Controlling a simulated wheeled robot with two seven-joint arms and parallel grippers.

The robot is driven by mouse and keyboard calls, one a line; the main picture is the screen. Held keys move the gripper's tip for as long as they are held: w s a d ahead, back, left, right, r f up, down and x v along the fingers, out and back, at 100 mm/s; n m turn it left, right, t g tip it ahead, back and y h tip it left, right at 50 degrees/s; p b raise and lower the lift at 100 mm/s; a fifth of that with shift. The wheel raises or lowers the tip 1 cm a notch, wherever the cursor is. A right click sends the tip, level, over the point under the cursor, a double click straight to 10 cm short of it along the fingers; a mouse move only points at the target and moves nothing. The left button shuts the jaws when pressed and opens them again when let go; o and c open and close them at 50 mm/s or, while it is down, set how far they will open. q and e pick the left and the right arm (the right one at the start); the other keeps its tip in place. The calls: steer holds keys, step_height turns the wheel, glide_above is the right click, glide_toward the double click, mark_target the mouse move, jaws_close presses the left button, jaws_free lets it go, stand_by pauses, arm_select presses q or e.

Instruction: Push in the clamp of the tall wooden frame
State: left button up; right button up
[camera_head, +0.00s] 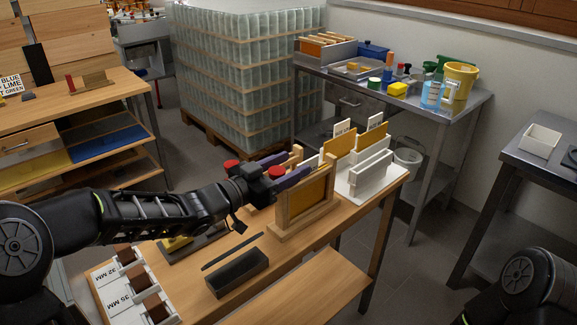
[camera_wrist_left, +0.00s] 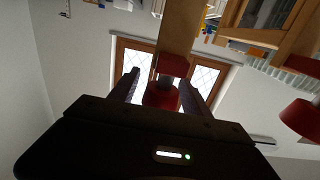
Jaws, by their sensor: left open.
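The tall wooden frame (camera_head: 278,222) stands upright on the table, with an amber panel (camera_head: 312,205) in it. My left gripper (camera_head: 284,167) is open at the frame's upper left side. Its two fingers reach toward the frame's top. In the left wrist view, a red knob (camera_wrist_left: 161,96) lies between the fingers of my left gripper (camera_wrist_left: 160,78), in line with a red block (camera_wrist_left: 173,66) on a wooden post (camera_wrist_left: 180,28). A second red knob (camera_wrist_left: 302,118) is to the right. I cannot tell whether the fingers touch the knob. My right gripper is out of view.
A white rack (camera_head: 370,172) with upright panels and cards stands behind the frame. A black tray (camera_head: 237,272) lies in front, with a dark strip beside it. White 32 MM and 35 MM holders (camera_head: 125,312) are at the table's left. Palletised glass (camera_head: 250,80) stands behind.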

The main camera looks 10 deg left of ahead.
mark_target(270, 175)
arm_select(q)
steer(key=v, duration=0.8)
steer(key=shift+b, duration=0.3)
